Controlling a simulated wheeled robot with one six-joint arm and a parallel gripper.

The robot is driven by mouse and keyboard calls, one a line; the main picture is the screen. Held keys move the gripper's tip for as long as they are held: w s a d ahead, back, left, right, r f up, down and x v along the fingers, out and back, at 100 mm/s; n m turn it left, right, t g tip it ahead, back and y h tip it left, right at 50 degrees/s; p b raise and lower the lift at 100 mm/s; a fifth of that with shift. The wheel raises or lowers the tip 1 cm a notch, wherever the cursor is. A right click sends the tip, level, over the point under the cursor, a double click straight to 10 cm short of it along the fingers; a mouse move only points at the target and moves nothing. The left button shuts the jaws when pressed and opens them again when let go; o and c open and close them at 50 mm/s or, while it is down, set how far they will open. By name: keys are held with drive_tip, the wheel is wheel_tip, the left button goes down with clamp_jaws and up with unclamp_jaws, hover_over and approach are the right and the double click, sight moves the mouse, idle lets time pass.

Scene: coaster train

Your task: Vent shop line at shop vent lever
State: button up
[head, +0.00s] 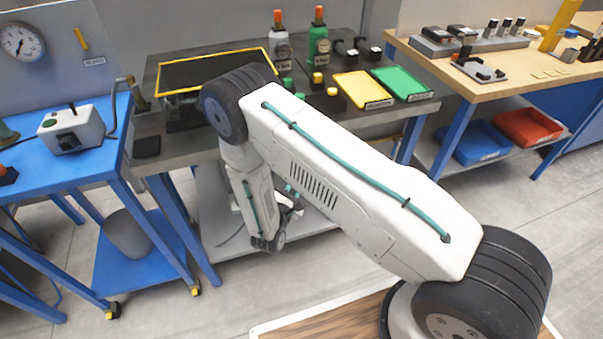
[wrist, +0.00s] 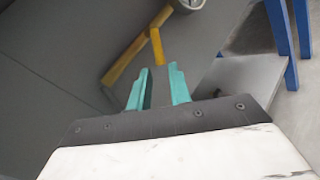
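In the wrist view my gripper (wrist: 159,70) has its two teal fingers apart, with a gap between them and nothing held. A short yellow bar (wrist: 157,45), perhaps a lever, stands just beyond the fingertips, in line with the gap. I cannot tell whether they touch. A longer yellow bar (wrist: 137,50) slants beside it towards a pale round part cut by the top edge. In the head view a small yellow lever (head: 81,38) is on the grey panel above a label, right of a gauge (head: 22,41). My arm hides most of my gripper in the head view.
A dark workbench (head: 180,140) stands behind my arm, holding a yellow-rimmed black tray (head: 215,53), bottles and yellow and green plates. A blue table (head: 95,150) with a white switch box (head: 70,128) is at left. A wooden bench (head: 480,85) is at right. Open floor lies in front.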

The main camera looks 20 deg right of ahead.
drive_tip(key=x, duration=0.6)
drive_tip(key=shift+s, duration=0.1)
clamp_jaws()
drive_tip(key=shift+a+r+m, duration=0.2)
drive_tip(key=shift+r+m, duration=0.05)
drive_tip(key=shift+m, duration=0.25)
drive_tip(key=shift+a+r+m+g+y, duration=0.15)
drive_tip(key=shift+a+m+g+y, duration=0.05)
drive_tip(key=shift+m+g+y, duration=0.55)
unclamp_jaws()
drive_tip(key=v, duration=0.8)
